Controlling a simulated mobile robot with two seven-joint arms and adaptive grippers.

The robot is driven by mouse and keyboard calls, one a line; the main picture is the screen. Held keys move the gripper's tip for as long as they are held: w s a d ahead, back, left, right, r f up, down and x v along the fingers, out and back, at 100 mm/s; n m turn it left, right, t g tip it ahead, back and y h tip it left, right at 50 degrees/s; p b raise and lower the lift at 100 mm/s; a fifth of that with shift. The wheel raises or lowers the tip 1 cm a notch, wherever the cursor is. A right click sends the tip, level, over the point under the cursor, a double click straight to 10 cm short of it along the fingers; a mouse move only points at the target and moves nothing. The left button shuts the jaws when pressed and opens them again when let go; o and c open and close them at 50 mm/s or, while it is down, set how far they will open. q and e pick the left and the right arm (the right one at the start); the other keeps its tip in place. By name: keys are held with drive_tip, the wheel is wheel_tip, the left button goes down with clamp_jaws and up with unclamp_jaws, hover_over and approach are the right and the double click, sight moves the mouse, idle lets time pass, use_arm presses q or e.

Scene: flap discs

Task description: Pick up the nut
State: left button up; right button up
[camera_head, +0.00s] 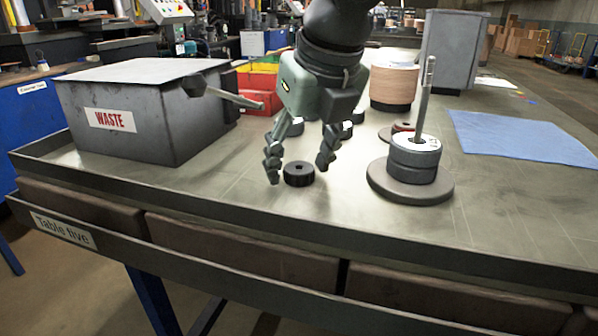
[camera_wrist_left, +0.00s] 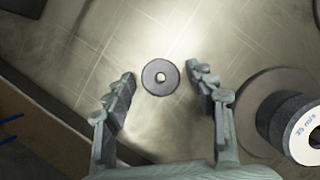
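The nut (camera_head: 299,174) is a small black ring with a ridged edge, lying flat on the table. In the left wrist view the nut (camera_wrist_left: 160,77) shows from above as a dark disc with a central hole. My left gripper (camera_head: 300,172) points down over it with its fingers spread, one on each side. In the left wrist view the open fingers of the left gripper (camera_wrist_left: 163,88) frame the nut, with clear gaps on both sides. Nothing is between the fingers' pads in contact. My right gripper is not in view.
A round base with an upright rod (camera_head: 424,100) and stacked discs (camera_head: 414,160) stands close on the right. A grey waste bin (camera_head: 150,140) stands left. A blue mat (camera_head: 520,140) lies right. The table's raised front edge (camera_head: 240,215) is near the nut.

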use_arm(q)
drive_tip(key=c, duration=0.9)
drive_tip(key=shift+r, duration=0.15)
